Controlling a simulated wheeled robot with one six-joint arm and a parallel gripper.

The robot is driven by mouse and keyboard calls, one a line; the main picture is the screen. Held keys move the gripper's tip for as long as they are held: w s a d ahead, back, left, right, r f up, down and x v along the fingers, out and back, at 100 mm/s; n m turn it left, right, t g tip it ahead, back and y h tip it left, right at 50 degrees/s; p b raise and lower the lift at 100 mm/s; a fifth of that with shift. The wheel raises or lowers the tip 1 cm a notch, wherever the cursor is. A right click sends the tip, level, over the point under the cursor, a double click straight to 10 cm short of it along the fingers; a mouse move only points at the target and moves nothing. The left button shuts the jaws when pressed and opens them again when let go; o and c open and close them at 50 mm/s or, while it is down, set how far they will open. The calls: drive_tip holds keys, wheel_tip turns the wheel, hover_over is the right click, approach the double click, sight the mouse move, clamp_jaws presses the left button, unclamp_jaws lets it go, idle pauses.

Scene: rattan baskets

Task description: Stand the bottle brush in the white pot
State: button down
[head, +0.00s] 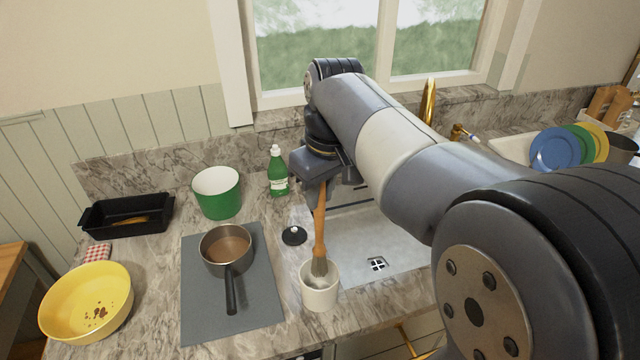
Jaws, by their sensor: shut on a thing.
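The bottle brush (319,225) has a long wooden handle and grey-brown bristles at its lower end. My gripper (320,184) is shut on the upper part of the handle and holds the brush nearly upright, bristles down. The white pot (319,295) stands on the marble counter at the front edge of the sink. The bristles overlap the pot's opening in the head view. Whether they touch the pot's inside or floor cannot be told.
A saucepan (227,245) on a grey mat (200,310) stands left of the pot, with a black lid (294,236) behind. The sink (385,240) lies right.

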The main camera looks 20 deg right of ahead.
sight(321, 212)
drive_tip(key=shift+f+b, duration=1.9)
drive_tip(key=shift+f, duration=1.15)
drive_tip(key=c, duration=1.2)
unclamp_jaws()
drive_tip(key=r, duration=0.3)
drive_tip(key=s+r, duration=0.1)
drive_tip(key=r, duration=0.6)
drive_tip(key=shift+s+d+r, duration=0.25)
drive_tip(key=shift+d+r, duration=0.05)
drive_tip(key=shift+r, duration=0.05)
